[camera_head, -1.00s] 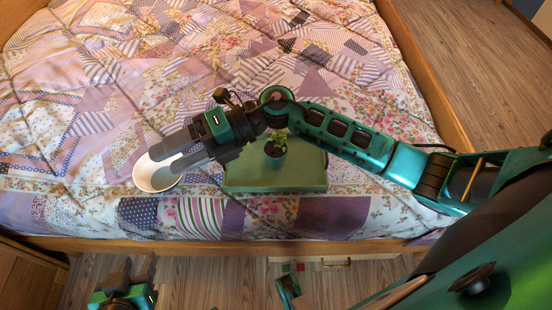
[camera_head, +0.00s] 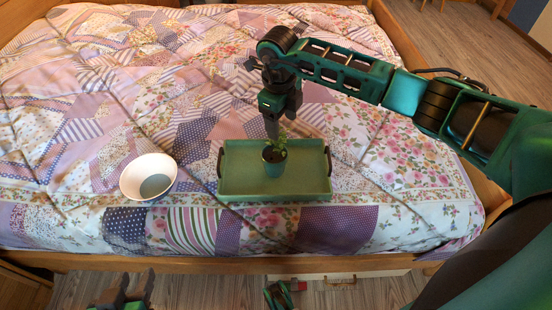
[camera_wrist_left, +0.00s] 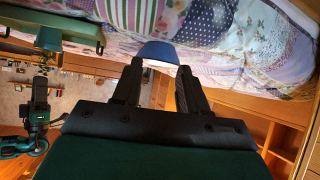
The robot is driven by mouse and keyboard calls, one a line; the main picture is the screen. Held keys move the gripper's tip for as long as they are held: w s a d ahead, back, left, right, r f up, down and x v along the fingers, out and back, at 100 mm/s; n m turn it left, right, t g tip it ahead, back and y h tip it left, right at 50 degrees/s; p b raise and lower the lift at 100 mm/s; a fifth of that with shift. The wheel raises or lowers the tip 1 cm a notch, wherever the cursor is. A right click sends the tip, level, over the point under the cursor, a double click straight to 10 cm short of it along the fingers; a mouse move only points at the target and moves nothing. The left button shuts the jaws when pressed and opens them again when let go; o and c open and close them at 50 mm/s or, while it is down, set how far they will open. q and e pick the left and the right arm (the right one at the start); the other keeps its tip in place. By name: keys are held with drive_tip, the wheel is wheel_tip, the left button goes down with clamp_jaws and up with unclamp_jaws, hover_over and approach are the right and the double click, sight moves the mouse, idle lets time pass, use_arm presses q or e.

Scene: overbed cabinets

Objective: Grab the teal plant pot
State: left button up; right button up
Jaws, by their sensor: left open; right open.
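The teal plant pot (camera_head: 274,167) holds a small green plant (camera_head: 276,148) and stands upright on the green tray (camera_head: 235,184) on the bed. My right gripper (camera_head: 272,130) points down over the tray, just behind the plant; the leaves partly hide its fingertips. It is open, with the pot not between its fingers as far as I can see. My left gripper (camera_head: 125,285) is open and empty, low in front of the bed. Its two fingers also show in the left wrist view (camera_wrist_left: 158,88), pointing toward the bed.
A white bowl (camera_head: 135,178) sits on the quilt left of the tray; its blue outside shows in the left wrist view (camera_wrist_left: 158,48). The tray has dark handles at both ends. The wooden bed rail (camera_head: 190,263) runs along the front. The quilt behind the tray is clear.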

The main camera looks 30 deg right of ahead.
drive_tip(key=b, duration=0.2)
hover_over(275, 153)
drive_tip(key=d, duration=0.1)
drive_tip(key=f, duration=0.6)
drive_tip(key=shift+s+d, duration=0.15)
drive_tip(key=shift+s, duration=0.1)
clamp_jaws()
